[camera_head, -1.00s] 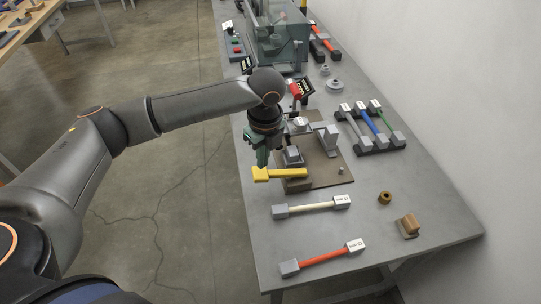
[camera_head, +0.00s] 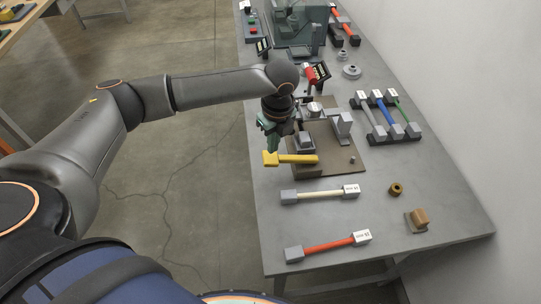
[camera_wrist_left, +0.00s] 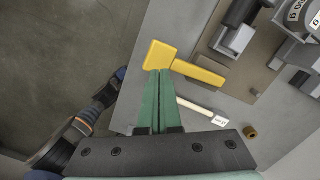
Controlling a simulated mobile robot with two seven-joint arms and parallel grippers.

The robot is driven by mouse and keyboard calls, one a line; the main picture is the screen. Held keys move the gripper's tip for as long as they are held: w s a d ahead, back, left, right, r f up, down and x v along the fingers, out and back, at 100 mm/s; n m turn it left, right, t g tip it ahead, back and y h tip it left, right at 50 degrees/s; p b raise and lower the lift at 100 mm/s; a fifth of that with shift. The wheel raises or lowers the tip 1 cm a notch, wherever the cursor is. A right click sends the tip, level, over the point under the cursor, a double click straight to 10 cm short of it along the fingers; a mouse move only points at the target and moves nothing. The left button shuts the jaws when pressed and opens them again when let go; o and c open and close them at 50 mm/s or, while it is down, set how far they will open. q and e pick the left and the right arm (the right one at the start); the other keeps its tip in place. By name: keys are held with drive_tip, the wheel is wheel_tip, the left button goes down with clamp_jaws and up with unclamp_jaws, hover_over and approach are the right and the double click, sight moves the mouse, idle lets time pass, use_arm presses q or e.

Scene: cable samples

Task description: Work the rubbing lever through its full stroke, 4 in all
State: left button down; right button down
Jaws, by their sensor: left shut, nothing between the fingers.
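The yellow rubbing lever (camera_head: 296,158) reaches out over the near left edge of the brown base plate (camera_head: 350,158) of the rubbing fixture. My right gripper is not in view.
A white cable sample (camera_head: 320,195) and a red one (camera_head: 328,246) lie in front of the fixture. A rack of samples (camera_head: 384,133) stands to its right. A brown ring (camera_head: 396,189) and a wooden block (camera_head: 417,219) lie near the right edge.

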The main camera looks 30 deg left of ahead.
sight(273, 160)
use_arm(q)
drive_tip(key=shift+w+a+f, duration=0.1)
drive_tip(key=shift+a+f, duration=0.05)
drive_tip(key=shift+f, duration=1.3)
drive_tip(key=shift+f+b, duration=0.65)
drive_tip(key=shift+f, duration=1.6)
drive_tip(key=d, duration=0.1)
drive_tip(key=s+d+r+p, duration=0.1)
drive_tip(key=shift+s+d, duration=0.2)
drive_tip(key=shift+d, duration=0.3)
